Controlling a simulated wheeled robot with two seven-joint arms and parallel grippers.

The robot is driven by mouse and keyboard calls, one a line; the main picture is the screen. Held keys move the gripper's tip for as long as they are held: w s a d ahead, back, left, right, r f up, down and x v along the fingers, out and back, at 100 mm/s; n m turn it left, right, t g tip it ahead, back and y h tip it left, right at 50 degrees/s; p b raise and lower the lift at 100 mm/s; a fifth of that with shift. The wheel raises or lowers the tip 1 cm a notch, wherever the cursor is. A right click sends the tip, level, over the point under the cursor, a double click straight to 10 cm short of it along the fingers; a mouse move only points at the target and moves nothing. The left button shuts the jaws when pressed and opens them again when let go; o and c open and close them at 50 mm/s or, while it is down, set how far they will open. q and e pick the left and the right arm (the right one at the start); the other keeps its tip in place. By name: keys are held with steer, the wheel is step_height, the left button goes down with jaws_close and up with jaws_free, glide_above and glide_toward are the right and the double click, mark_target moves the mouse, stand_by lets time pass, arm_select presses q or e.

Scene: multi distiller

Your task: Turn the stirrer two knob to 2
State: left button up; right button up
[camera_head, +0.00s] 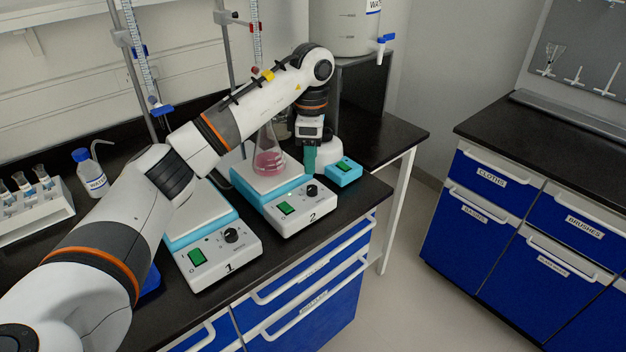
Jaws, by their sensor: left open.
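Stirrer two (296,214) is a white and turquoise unit labelled 2 on the black bench. Its black knob (311,190) is on the front panel, right of a green switch (286,208). A conical flask with pink liquid (268,160) stands on its plate. My left gripper (310,170) points down just above and behind the knob, its fingers close to it. Whether the fingertips touch the knob cannot be told. The gap between the fingers is not clear at this size. My right gripper is not in view.
Stirrer one (222,262) stands to the left, partly behind my left arm. Burette stands (228,60) rise behind. A wash bottle (90,175) and vial rack (32,205) are at left.

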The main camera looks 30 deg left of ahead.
mark_target(312, 188)
arm_select(q)
steer(key=f, duration=0.4)
steer(key=shift+w, duration=0.2)
step_height(312, 188, down, 3)
steer(key=shift+f+p, duration=0.1)
steer(key=shift+p, duration=0.3)
steer(key=shift+f, duration=0.4)
steer(key=shift+c, duration=0.4)
steer(key=c, duration=0.9)
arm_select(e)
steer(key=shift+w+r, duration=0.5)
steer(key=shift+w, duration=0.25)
